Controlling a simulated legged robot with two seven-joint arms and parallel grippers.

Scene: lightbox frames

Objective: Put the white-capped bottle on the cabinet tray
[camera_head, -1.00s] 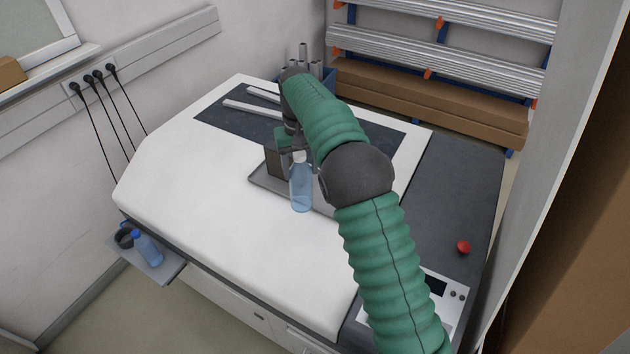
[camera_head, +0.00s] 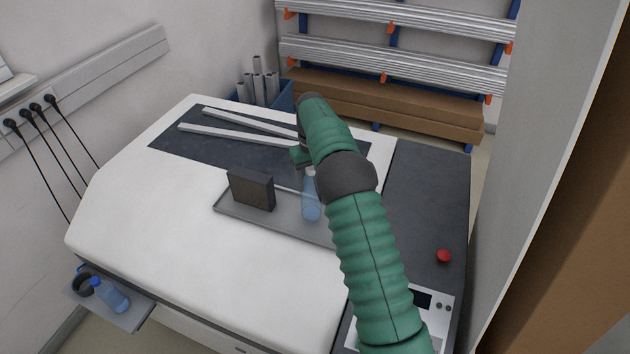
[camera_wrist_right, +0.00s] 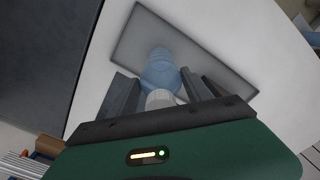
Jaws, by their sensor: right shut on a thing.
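The white-capped bottle (camera_head: 311,205) is clear blue and upright in the head view. It appears over the grey cabinet tray (camera_head: 232,215), right of a dark block (camera_head: 251,190). I cannot tell whether its base touches the tray. My right gripper (camera_head: 305,166) is shut on the bottle near its white cap, partly hidden by my arm. In the right wrist view the bottle (camera_wrist_right: 160,73) stands out between the fingers, with the tray (camera_wrist_right: 137,42) behind its base. My left gripper is not in view.
A blue bottle (camera_head: 112,295) and a dark ring (camera_head: 82,284) are on a side shelf at lower left. Pale bars (camera_head: 235,136) lie on the cabinet's dark panel. A red button (camera_head: 443,256) is at right. The white top left of the tray is clear.

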